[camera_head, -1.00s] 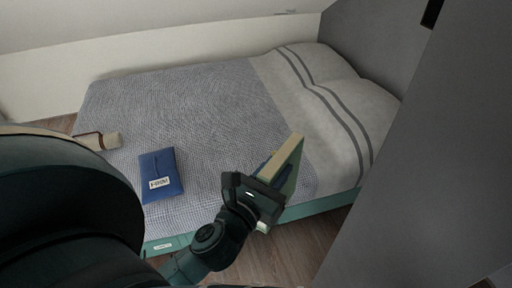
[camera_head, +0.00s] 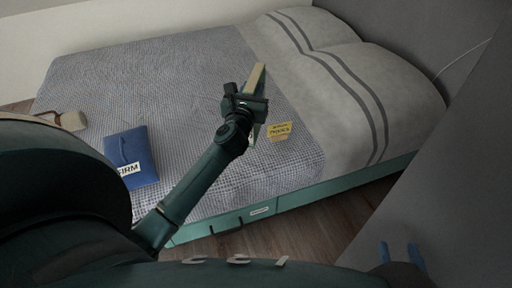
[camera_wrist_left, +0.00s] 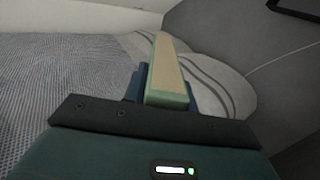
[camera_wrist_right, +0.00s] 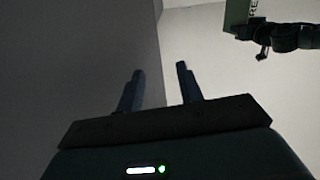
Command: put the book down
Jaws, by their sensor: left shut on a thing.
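The held book (camera_head: 258,78) has a green cover and pale page edges. It stands on edge in my left gripper (camera_head: 247,104), above the bed (camera_head: 185,75); I cannot tell whether it touches the blanket. In the left wrist view the book (camera_wrist_left: 168,70) points away between the blue fingers, its page edges facing the camera. Its green cover (camera_wrist_right: 236,14) with pale letters shows at the top of the right wrist view. My right gripper (camera_head: 402,254) is at the lower right of the head view, beside the grey wall. Its blue fingers (camera_wrist_right: 160,88) are apart and empty.
A blue book (camera_head: 131,158) with a white label lies on the blanket at left. A yellow lettered piece (camera_head: 279,131) shows just right of my left gripper. A pale and brown object (camera_head: 62,119) lies at the far left. Pillows (camera_head: 315,30) fill the bed's head.

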